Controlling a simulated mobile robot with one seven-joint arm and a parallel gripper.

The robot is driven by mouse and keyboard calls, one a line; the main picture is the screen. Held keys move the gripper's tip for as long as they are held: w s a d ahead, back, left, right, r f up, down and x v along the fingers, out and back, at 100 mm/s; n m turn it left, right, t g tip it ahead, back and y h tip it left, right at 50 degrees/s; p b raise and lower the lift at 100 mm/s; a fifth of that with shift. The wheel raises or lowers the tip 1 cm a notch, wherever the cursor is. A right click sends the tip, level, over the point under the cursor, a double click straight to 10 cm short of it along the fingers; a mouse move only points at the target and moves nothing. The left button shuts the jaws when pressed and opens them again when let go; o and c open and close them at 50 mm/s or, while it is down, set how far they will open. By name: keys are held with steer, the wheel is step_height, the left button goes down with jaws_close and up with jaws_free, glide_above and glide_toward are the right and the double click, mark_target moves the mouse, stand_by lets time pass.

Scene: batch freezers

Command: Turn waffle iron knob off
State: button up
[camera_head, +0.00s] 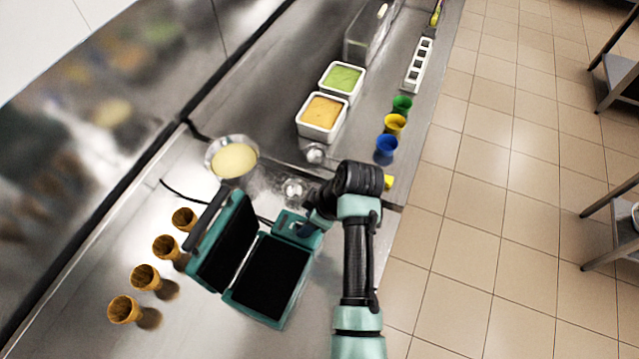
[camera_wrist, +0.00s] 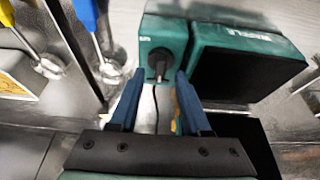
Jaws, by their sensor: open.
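The teal waffle iron (camera_head: 270,275) stands open on the steel counter, its black plates showing and its lid tilted back to the left. Its control box (camera_head: 297,228) is at the upper right of the base, partly hidden by my arm. In the wrist view the black knob (camera_wrist: 158,65) sits on the teal box (camera_wrist: 163,35). My gripper (camera_wrist: 159,77) is open, its two blue fingers on either side of the knob in the picture. I cannot tell whether they touch it. In the head view my gripper (camera_head: 308,228) is at the control box, its fingers mostly hidden.
Several waffle cones (camera_head: 124,309) stand left of the iron. A bowl of batter (camera_head: 233,160) is behind it. Orange (camera_head: 323,112) and green (camera_head: 343,78) tubs and coloured cups (camera_head: 386,147) are farther up the counter. Open tiled floor (camera_head: 470,240) lies to the right.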

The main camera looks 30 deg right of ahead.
steer(key=b+v, duration=0.1)
steer(key=v, duration=1)
steer(key=shift+s+r+b, duration=0.15)
steer(key=shift+r+b, duration=0.1)
steer(key=shift+b, duration=0.05)
